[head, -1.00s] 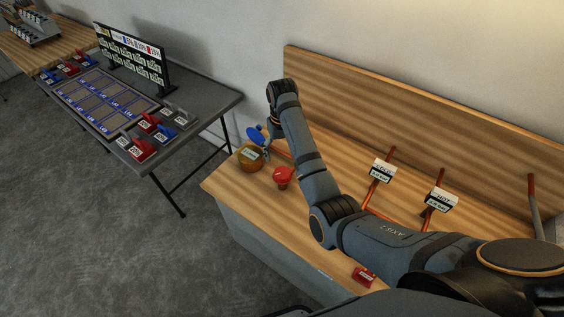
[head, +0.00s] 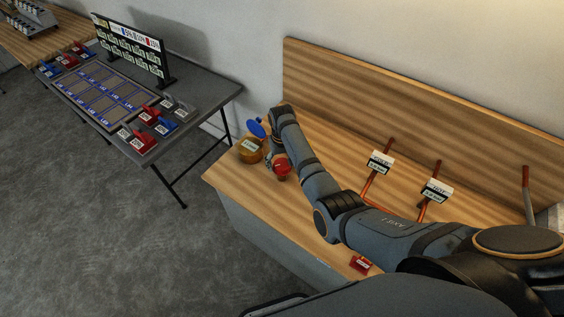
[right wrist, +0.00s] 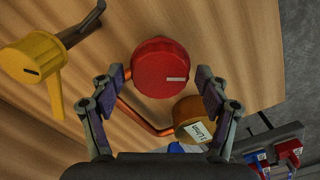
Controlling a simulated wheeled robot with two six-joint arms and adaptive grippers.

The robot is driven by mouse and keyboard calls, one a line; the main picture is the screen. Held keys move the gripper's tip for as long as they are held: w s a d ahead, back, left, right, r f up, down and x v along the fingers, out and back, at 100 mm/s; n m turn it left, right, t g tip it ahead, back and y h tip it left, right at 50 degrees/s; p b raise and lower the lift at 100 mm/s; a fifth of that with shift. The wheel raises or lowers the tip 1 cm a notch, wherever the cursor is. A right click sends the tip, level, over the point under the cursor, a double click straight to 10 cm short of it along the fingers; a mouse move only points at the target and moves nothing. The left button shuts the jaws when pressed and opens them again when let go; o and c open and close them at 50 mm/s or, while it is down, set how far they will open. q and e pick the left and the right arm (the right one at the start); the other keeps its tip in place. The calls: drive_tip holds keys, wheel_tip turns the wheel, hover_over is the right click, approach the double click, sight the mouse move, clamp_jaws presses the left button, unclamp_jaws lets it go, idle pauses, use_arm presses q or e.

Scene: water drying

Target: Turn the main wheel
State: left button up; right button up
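A red round wheel with a white mark shows in the right wrist view (right wrist: 160,68) and in the head view (head: 282,165). My right gripper (right wrist: 160,75) is open, its fingers spread on both sides of the red wheel. I cannot tell whether they touch it. An orange-brown round body with a white label (right wrist: 196,121) sits beside the red wheel; it also shows in the head view (head: 250,153). A blue disc (head: 256,129) is near it. Which of these is the main wheel cannot be read. My left gripper is out of view.
A yellow handle (right wrist: 30,58) shows left of the red wheel in the wrist view. Copper pipes with labelled tags (head: 434,192) rise from the wooden bench (head: 226,186). A small red block (head: 360,264) lies at its front. A dark table (head: 208,99) with a board stands left.

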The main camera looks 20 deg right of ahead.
drive_tip(key=c, duration=0.7)
drive_tip(key=shift+c, duration=0.8)
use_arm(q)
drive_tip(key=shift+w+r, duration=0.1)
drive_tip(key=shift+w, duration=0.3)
use_arm(e)
drive_tip(key=shift+r, duration=0.1)
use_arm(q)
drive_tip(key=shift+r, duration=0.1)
